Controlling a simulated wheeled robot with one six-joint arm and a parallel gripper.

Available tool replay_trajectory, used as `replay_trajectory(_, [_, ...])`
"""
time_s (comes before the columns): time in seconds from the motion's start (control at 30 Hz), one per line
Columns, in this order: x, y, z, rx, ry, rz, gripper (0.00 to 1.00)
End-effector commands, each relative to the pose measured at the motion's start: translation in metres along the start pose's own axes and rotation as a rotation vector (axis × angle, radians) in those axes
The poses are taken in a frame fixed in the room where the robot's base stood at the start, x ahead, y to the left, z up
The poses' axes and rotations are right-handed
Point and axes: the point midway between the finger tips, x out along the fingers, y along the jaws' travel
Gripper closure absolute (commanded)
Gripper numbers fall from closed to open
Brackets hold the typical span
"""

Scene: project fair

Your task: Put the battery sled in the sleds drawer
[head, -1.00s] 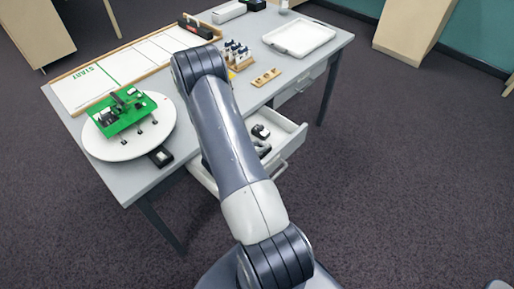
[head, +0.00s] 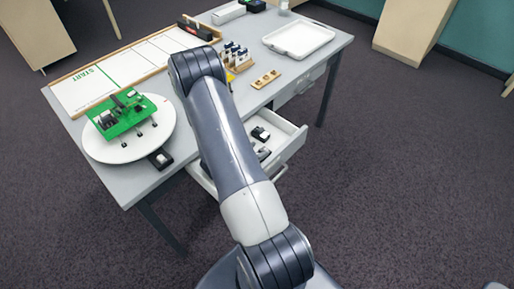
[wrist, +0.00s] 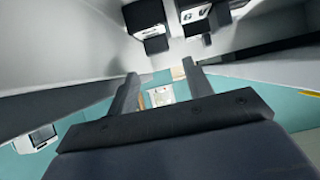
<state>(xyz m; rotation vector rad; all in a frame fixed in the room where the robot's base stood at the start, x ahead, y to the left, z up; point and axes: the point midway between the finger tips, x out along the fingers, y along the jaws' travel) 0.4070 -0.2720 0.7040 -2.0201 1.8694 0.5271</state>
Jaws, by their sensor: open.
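The open drawer (head: 291,142) under the table's front side is white and holds black-and-white blocks (head: 261,133) that look like battery sleds. I cannot tell which block the task means. In the wrist view black-and-white blocks (wrist: 150,27) show at the top, beyond the fingertips, against pale surfaces. My gripper (wrist: 160,84) is open, its two dark fingers apart with nothing held between them. In the head view my arm hides most of my gripper and the drawer's left part.
A round white turntable (head: 107,151) carries a green board model (head: 124,112). A small black block (head: 160,158) lies by the table's front edge. A wooden rack with bottles (head: 240,62), a wooden holder (head: 267,78) and a white tray (head: 299,39) stand to the right.

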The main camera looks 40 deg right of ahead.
Motion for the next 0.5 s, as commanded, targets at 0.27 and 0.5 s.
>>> replay_trajectory(0.27, [-0.064,-0.003,-0.002,-0.003,0.006,-0.012,0.52])
replay_trajectory(0.5, [-0.101,-0.003,-0.002,-0.002,0.007,-0.011,0.52])
